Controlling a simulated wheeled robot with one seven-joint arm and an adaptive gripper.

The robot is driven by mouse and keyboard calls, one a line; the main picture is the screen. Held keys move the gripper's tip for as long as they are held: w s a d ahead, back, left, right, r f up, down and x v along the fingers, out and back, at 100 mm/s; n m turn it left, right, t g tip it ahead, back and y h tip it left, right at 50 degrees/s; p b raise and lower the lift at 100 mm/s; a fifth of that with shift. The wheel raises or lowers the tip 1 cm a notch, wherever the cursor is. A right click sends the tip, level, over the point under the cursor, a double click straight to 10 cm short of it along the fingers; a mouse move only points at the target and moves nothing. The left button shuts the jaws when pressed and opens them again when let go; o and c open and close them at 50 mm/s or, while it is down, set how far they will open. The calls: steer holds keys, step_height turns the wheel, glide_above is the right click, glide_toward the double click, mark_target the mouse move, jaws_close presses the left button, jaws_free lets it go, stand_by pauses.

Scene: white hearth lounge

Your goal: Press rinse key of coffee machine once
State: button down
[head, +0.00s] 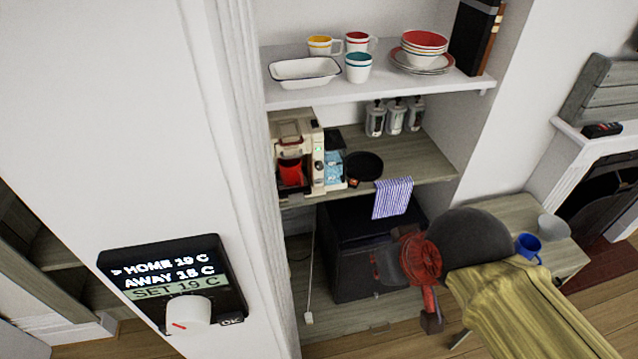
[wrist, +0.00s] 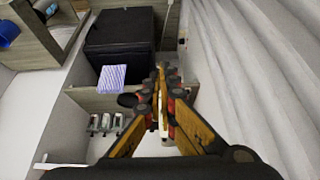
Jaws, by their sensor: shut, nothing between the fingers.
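The cream coffee machine (head: 296,128) stands on the middle wooden shelf of the alcove in the head view, with a red cup (head: 291,172) in its bay. Its narrow front panel (head: 318,160) carries a small green light and round controls; the rinse key's label is too small to read. In the wrist view my gripper (wrist: 163,72) is shut and empty, its orange fingers with red joints together. The fingers hide most of the machine there. In the head view my arm is at the lower right, below and right of the machine, apart from it; its fingertips are hard to make out.
A black pan (head: 363,166), several bottles (head: 395,118) and a striped towel (head: 392,198) share the shelf (head: 430,165). Dishes stand on the white shelf (head: 300,97) above. A black box (head: 345,240) sits below. A wall thermostat (head: 175,283) is nearer, at left.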

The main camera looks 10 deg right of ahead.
stand_by(0.4)
steer(key=w+d+f+m+g+y+b, duration=0.1)
steer(key=w+f+m+g+b, duration=0.2)
steer(key=f, duration=0.9)
steer(key=w+a+f+m+g+y, duration=0.1)
steer(key=w+a+f+m+y, duration=0.2)
steer(key=w+f+m, duration=0.3)
steer(key=w+a+f+m+y, duration=0.3)
steer(key=w+f+m, duration=0.2)
steer(key=w+f, duration=0.25)
steer(key=w+d+f+m+t+y+b, duration=0.15)
steer(key=w+f+m+t, duration=0.4)
steer(key=w+m, duration=0.65)
steer(key=w+d+r+m+t, duration=0.1)
steer(key=w+d+m, duration=0.1)
steer(key=w, duration=0.2)
steer(key=w+d+r+m+t+h, duration=0.1)
steer(key=w+d+m+t, duration=0.1)
steer(key=w+m, duration=0.1)
steer(key=shift+w+r, duration=0.35)
steer(key=shift+w, duration=0.5)
steer(key=shift+w+d, duration=0.1)
steer(key=shift+w, duration=0.05)
